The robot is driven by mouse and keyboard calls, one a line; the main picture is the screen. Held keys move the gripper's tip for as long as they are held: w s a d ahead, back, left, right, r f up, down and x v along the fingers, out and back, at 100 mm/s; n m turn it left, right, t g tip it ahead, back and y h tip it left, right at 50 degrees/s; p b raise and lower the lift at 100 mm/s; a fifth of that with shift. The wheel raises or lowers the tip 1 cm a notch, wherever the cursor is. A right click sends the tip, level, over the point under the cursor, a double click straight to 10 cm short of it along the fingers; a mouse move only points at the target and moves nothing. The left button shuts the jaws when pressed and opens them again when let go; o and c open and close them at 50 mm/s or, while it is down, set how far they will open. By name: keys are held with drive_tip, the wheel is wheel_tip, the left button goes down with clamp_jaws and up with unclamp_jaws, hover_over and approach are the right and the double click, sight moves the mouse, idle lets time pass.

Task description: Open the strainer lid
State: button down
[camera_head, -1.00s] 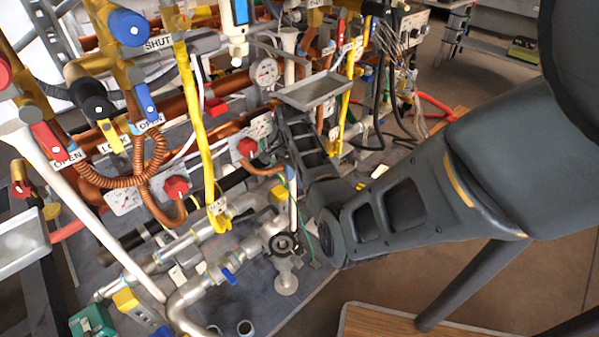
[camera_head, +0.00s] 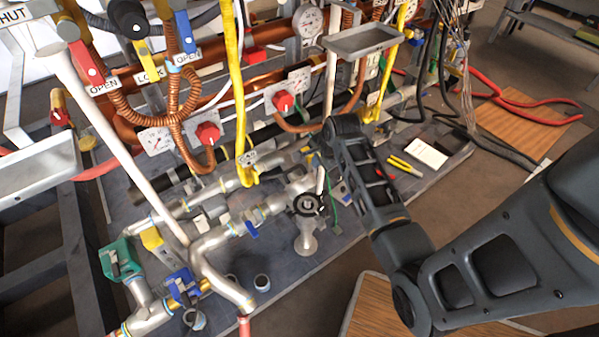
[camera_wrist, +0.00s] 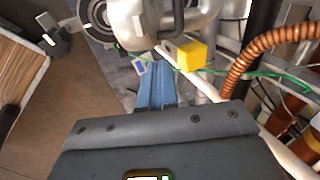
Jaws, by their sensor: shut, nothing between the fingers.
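A dark round cap (camera_head: 308,204), which looks like the strainer lid, sits on a silver pipe body (camera_head: 306,238) low in the middle of the head view. It appears closed. In the wrist view, a dark ringed round part (camera_wrist: 98,14) at the top left looks like the same cap. My gripper (camera_wrist: 158,70) is shut and empty, its blue-grey fingers pointing towards the silver pipework (camera_wrist: 185,30). The fingers do not visibly touch the cap. In the head view, my arm comes from the right and the fingers cannot be made out clearly.
A yellow block (camera_wrist: 186,52) and a copper coil (camera_wrist: 265,50) lie close to my fingers. A yellow hose (camera_head: 236,90) and red-knobbed gauges (camera_head: 208,133) crowd the left. Yellow-handled pliers (camera_head: 404,166) and a white card (camera_head: 427,153) lie on the panel's right side.

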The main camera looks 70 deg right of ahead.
sight(292, 170)
drive_tip(key=a+r+t+h+b, duration=0.1)
drive_tip(key=a+r+t+h, duration=0.15)
drive_tip(key=a, duration=0.35)
drive_tip(key=shift+t+y, duration=0.45)
drive_tip(key=b+x, duration=0.2)
drive_tip(key=x, duration=0.8)
drive_tip(key=shift+w+d+f+b, duration=0.1)
drive_tip(key=shift+d+f+b, duration=0.05)
drive_tip(key=shift+f+b, duration=0.25)
drive_tip(key=shift+w+r, duration=0.1)
drive_tip(key=shift+r, duration=0.05)
drive_tip(key=shift+w+d+r+p, duration=0.1)
drive_tip(key=shift+p, duration=0.4)
drive_tip(key=shift+w+d+g, duration=0.1)
drive_tip(key=shift+w+g, duration=0.05)
drive_tip(key=shift+g, duration=0.15)
